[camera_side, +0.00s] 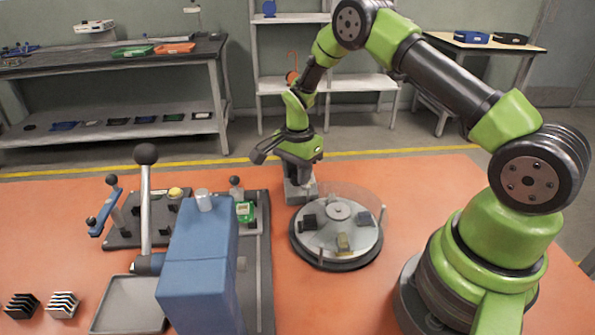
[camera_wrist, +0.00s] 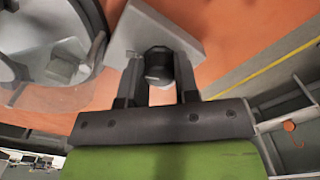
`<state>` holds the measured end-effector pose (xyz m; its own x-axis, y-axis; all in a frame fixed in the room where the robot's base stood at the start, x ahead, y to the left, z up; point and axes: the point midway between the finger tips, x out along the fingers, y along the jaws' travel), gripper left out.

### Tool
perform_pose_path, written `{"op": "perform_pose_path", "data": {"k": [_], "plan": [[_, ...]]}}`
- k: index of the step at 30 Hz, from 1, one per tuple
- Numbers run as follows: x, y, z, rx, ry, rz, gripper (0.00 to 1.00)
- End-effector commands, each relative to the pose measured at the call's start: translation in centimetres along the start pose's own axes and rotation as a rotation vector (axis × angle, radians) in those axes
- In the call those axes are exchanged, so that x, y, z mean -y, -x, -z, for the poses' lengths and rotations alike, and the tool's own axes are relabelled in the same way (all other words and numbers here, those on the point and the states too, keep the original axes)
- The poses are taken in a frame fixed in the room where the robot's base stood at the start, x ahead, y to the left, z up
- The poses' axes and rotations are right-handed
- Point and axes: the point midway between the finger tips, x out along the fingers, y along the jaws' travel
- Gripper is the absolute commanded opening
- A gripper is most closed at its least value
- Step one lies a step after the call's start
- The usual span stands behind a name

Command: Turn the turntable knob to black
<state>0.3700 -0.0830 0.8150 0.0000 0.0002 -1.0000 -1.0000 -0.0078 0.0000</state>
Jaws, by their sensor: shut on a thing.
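The turntable (camera_side: 322,252) is a round grey disc on a dark base with a clear cover. It carries a black piece (camera_side: 308,222), a blue piece (camera_side: 365,218) and a yellow piece (camera_side: 343,243), with the yellow one toward the front. In the wrist view the turntable (camera_wrist: 92,18) is cut off at the left. The dark knob (camera_wrist: 158,64) is on a grey pedestal (camera_wrist: 185,40), which in the side view (camera_side: 298,194) stands just behind the turntable. My gripper (camera_wrist: 158,72) points down and is shut on the knob. In the side view my gripper (camera_side: 298,172) hides the knob.
A blue box-shaped machine (camera_side: 197,265) with a tall lever (camera_side: 146,205) stands left of the turntable. Card-like stacks (camera_side: 62,304) and a grey tray (camera_side: 128,305) lie at the front left. The orange surface (camera_side: 330,305) in front of the turntable is clear.

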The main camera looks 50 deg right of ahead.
Motion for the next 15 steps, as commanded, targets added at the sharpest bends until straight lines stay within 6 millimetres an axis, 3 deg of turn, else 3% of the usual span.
{"op": "perform_pose_path", "data": {"k": [13, 14, 15], "plan": [[0.0, 0.08, 0.03, 0.0, -0.01, 0.0, 0.05], [0.0, 0.08, 0.03, 0.0, -0.009, 0.0, 0.36], [0.0, 0.07, 0.03, 0.0, -0.009, 0.0, 0.45]]}}
